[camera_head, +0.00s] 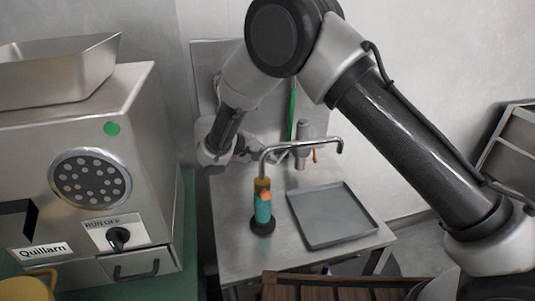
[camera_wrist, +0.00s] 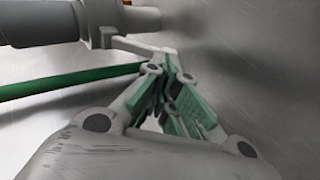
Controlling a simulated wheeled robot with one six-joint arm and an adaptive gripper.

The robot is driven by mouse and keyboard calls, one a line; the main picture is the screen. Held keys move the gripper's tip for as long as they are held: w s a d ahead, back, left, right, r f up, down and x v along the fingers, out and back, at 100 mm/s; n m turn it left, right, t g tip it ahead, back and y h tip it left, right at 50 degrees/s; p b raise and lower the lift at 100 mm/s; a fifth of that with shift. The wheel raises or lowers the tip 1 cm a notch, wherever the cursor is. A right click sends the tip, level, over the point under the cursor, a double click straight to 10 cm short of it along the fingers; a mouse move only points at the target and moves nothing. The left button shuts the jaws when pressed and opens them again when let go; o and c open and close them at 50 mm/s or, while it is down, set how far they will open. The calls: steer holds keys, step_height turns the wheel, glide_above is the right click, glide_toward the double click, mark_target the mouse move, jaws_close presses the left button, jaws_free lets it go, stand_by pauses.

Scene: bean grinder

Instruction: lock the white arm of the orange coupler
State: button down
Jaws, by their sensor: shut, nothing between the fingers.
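In the wrist view a grey cylindrical fitting (camera_wrist: 45,22) crosses the top left, and a sliver of orange (camera_wrist: 140,2) shows at the top edge. A pale arm (camera_wrist: 143,46) sticks out from the fitting's collar towards my fingertips. My gripper (camera_wrist: 172,68) is shut and empty, with its tips at or very near the end of this arm; I cannot tell whether they touch. In the head view a small orange part (camera_head: 315,156) shows beside a grey upright fitting (camera_head: 302,138) at the back of the steel table. My gripper is small and partly hidden there.
A green hose (camera_head: 292,108) rises behind the fitting. A bent metal spout (camera_head: 300,144) stands in front, near a teal and orange piece (camera_head: 264,208). A grey tray (camera_head: 332,215) lies on the right of the table. The grinder (camera_head: 90,180) is at left.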

steer(key=f+h, duration=0.1)
steer(key=t+h, duration=0.1)
steer(key=d+f+n+t+h, duration=0.1)
steer(key=h, duration=0.1)
steer(key=shift+w+d+f, duration=0.1)
steer(key=shift+w+f, duration=0.1)
steer(key=shift+f, duration=0.1)
steer(key=shift+d+f, duration=0.25)
steer(key=shift+d, duration=0.05)
steer(key=shift+w+f, duration=0.1)
stand_by(0.4)
